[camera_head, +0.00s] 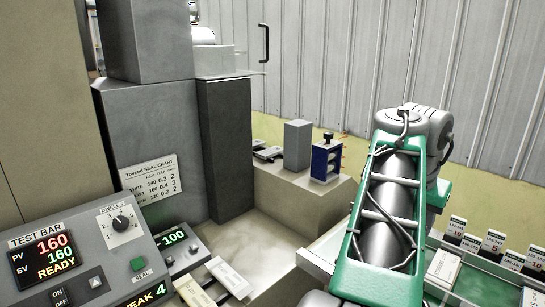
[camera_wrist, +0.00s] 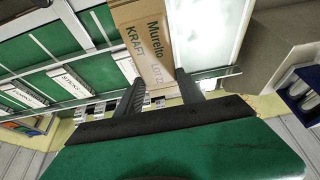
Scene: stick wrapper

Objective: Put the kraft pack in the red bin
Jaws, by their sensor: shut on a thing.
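The kraft pack (camera_wrist: 150,42) is a brown cardboard box printed "Murello KRAFT", with further lettering, at the top middle of the wrist view. My gripper (camera_wrist: 161,88) has its two dark fingers on either side of the pack's near end and is shut on it. The far end of the pack runs out of the frame. In the head view my arm rises at the right and hides the gripper and the pack. No red bin shows in either view.
A green rack with metal dividers (camera_wrist: 85,30) and white packs (camera_wrist: 68,82) lies left of the pack. In the head view, a control panel (camera_head: 85,262) stands at the lower left, a grey machine column (camera_head: 150,130) behind it, and a blue holder (camera_head: 325,161) on a beige ledge.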

